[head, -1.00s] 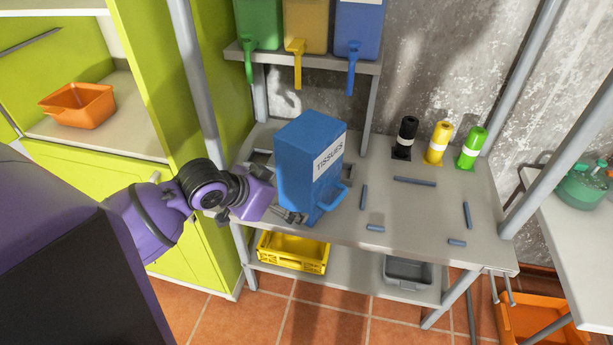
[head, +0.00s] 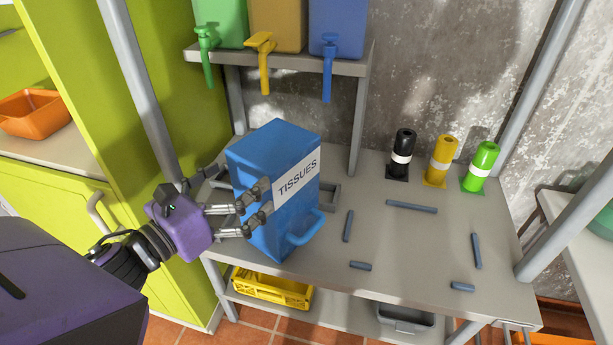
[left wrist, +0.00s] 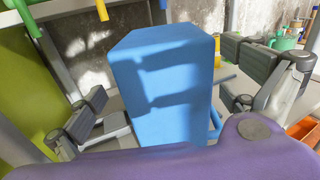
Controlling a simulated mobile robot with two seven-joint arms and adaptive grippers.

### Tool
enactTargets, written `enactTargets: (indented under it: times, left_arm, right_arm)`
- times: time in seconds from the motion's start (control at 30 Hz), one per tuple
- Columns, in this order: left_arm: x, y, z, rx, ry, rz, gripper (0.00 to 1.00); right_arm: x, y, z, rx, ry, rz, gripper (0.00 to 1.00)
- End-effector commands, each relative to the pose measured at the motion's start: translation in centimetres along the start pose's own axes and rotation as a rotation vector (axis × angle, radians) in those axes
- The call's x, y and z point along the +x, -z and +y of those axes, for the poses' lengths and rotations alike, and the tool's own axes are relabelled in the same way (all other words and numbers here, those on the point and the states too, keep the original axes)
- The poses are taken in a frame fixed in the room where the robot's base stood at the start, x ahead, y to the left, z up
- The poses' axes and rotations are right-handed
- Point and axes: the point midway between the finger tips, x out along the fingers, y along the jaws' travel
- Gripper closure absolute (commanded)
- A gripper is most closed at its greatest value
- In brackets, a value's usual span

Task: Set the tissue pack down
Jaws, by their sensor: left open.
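The tissue pack (head: 287,212) is a tall blue box with a white "TISSUES" label and a blue handle low on its front. It stands upright at the left end of the grey bench (head: 390,260). My left gripper (head: 238,192) is open at the pack's left side, with fingers to either side of it. In the left wrist view the pack (left wrist: 165,90) fills the middle between the widely spread fingers (left wrist: 175,105). Whether any finger touches the pack I cannot tell. My right gripper is not in view.
Blue strips (head: 411,207) lie on the bench right of the pack. Black (head: 401,154), yellow (head: 440,161) and green (head: 480,168) cylinders stand at the back. A shelf (head: 285,61) with tapped containers hangs above. A yellow crate (head: 272,289) is below.

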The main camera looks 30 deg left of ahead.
Motion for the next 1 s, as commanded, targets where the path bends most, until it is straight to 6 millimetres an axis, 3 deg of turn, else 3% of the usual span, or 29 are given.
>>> enactTargets:
  times: [0.17, 0.7, 1.0]
  left_arm:
    - [0.6, -0.5, -0.4, 0.075, 0.015, -0.014, 0.00]
    - [7.1, -0.5, -0.6, 0.068, 0.014, -0.016, 0.00]
    - [7.8, -0.2, -0.5, 0.068, 0.013, -0.010, 0.00]
  right_arm:
    - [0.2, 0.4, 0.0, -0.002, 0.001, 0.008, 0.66]
    - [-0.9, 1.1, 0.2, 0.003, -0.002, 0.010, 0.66]
    - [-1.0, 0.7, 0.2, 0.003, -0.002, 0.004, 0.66]
